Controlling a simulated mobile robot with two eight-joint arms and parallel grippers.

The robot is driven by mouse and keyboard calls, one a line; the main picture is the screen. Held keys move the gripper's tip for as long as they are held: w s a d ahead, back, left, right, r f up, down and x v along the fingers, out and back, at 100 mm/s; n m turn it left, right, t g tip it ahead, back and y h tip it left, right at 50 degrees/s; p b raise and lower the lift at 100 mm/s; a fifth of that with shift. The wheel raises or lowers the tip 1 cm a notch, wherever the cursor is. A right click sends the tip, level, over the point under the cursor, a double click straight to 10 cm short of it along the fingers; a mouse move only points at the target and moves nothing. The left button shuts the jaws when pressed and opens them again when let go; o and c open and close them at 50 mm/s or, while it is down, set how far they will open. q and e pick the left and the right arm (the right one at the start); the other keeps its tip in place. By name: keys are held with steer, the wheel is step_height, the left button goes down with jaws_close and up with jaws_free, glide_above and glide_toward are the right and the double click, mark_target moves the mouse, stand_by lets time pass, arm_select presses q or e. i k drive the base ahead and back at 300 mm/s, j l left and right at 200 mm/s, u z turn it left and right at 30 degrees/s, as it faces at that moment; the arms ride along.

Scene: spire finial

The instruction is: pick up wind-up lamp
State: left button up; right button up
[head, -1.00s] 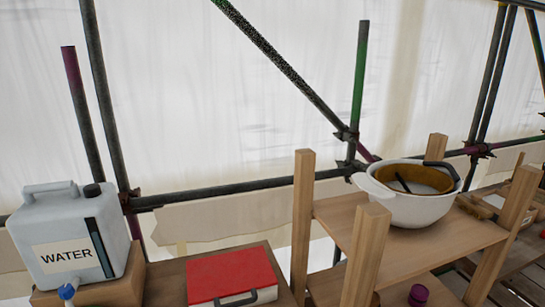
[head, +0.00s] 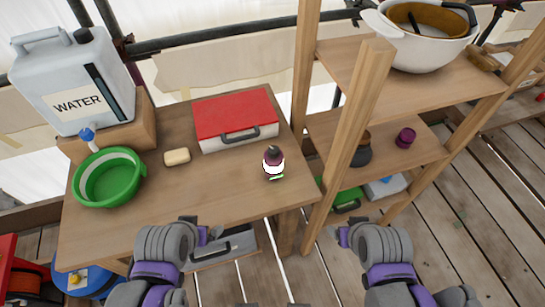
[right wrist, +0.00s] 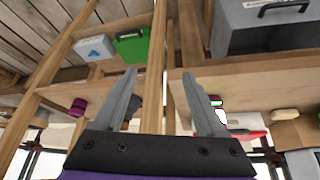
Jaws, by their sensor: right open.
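The wind-up lamp appears to be the small item (head: 273,162) with a dark purple top and bright white body, standing upright near the right front of the wooden table (head: 215,195). It shows partly behind a finger in the right wrist view (right wrist: 222,116). My left gripper (head: 207,235) is in front of the table's front edge, left of the lamp and apart from it; its jaws are too unclear to judge. My right gripper (head: 345,236) is open and empty, nearer than the lamp and to its right, in front of the shelf; its spread fingers show in the right wrist view (right wrist: 158,75).
A red-lidded case (head: 235,115) lies behind the lamp. A soap bar (head: 177,157), a green basin (head: 108,178) and a water container (head: 75,85) are at left. A wooden shelf post (head: 355,120) stands close right of the lamp. The table front is bare.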

mark_target(274, 167)
steer(key=k+u, duration=0.15)
steer(key=u, duration=0.2)
steer(key=k+u, duration=0.15)
steer(key=u, duration=0.2)
steer(key=k+j+u, duration=0.15)
steer(key=u, duration=0.2)
